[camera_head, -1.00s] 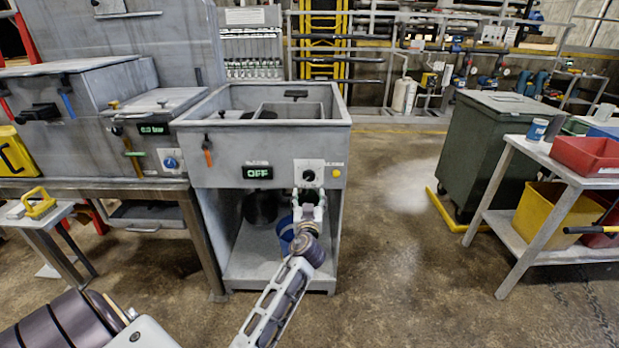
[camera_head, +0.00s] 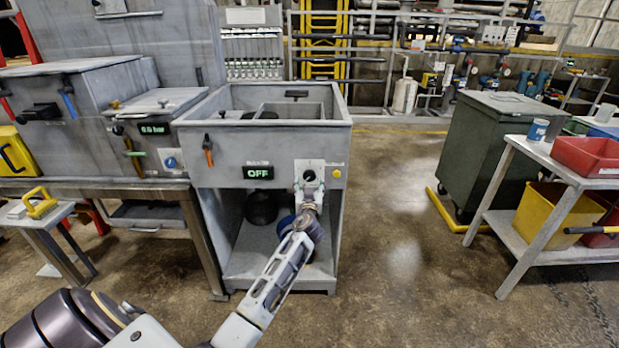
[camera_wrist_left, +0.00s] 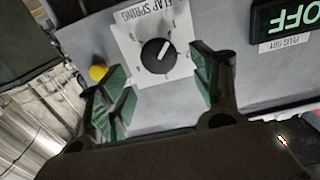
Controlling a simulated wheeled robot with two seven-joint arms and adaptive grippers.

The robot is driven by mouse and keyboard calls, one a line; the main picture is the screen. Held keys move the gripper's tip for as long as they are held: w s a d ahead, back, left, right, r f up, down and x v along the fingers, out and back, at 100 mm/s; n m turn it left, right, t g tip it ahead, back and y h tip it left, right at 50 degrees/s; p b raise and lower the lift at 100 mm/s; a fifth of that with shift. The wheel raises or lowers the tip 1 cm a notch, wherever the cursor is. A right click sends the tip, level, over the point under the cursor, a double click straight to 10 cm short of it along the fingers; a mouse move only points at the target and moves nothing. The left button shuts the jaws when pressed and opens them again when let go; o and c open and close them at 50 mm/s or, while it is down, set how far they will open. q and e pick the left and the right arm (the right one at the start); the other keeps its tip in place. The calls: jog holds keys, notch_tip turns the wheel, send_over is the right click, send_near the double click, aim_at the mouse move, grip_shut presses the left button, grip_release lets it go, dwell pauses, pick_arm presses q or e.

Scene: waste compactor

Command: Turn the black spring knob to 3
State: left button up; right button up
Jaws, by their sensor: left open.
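The black spring knob (camera_wrist_left: 156,55) sits on a white plate on the grey front panel, with the label "FLAP SPRING" on the plate. A white pointer line shows on the knob; the scale numbers around it are too small to read surely. In the head view the knob (camera_head: 309,175) shows just above my left gripper (camera_head: 308,188). In the left wrist view my left gripper (camera_wrist_left: 160,95) is open, its green-padded fingers spread to either side, with the knob between and slightly beyond the tips, apparently untouched. My right gripper is not in view.
A yellow button (camera_wrist_left: 98,72) lies beside the plate, close to one finger. An "OFF" display (camera_head: 258,173) is left of the knob in the head view. An orange-handled lever (camera_head: 208,150) hangs further left. The floor to the right is clear up to a green bin (camera_head: 490,150).

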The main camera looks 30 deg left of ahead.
aim_at(310, 176)
pick_arm(q)
jog(key=x, duration=0.4)
jog(key=shift+w+a, duration=0.35)
jog(key=shift+w, duration=0.4)
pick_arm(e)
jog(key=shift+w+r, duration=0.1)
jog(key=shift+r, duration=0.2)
pick_arm(q)
jog(key=shift+c, duration=0.4)
jog(key=c, duration=0.9)
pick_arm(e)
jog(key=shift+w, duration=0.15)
